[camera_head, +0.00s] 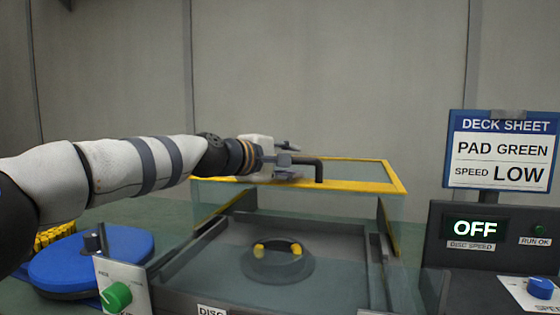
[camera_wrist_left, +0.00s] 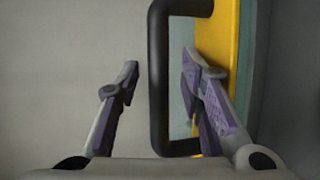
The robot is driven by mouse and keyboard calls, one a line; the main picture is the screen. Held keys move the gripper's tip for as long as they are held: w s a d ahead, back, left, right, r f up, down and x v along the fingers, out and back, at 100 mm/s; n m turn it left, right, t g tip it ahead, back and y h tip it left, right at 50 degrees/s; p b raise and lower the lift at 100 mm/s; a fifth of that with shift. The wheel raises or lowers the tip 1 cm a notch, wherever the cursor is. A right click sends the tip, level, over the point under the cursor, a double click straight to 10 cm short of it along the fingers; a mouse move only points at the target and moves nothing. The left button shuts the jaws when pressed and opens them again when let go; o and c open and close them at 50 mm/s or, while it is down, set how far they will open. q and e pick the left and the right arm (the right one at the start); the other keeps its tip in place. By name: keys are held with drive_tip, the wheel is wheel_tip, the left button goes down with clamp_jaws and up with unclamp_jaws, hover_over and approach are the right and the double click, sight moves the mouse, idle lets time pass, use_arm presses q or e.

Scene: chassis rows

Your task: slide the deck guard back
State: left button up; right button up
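My left gripper (camera_head: 290,162) is at the handle, reaching in from the left. In the left wrist view my gripper (camera_wrist_left: 160,75) is open, with the handle (camera_wrist_left: 158,100) between its purple-padded fingers and gaps showing on both sides. The guard's yellow edge (camera_wrist_left: 222,40) lies behind the right finger. A dark round disc unit (camera_head: 277,265) with yellow pads sits in the deck. My right gripper is not in view.
A blue round pad (camera_head: 90,265) and a panel with a green knob (camera_head: 117,296) are at the left. At the right stand a console reading OFF (camera_head: 475,228), a blue knob (camera_head: 540,288) and a deck sheet sign (camera_head: 502,150) reading PAD GREEN, SPEED LOW.

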use_arm(q)
drive_tip(key=v, duration=1.1)
drive_tip(key=shift+s+a, duration=0.2)
drive_tip(key=shift+s, duration=0.1)
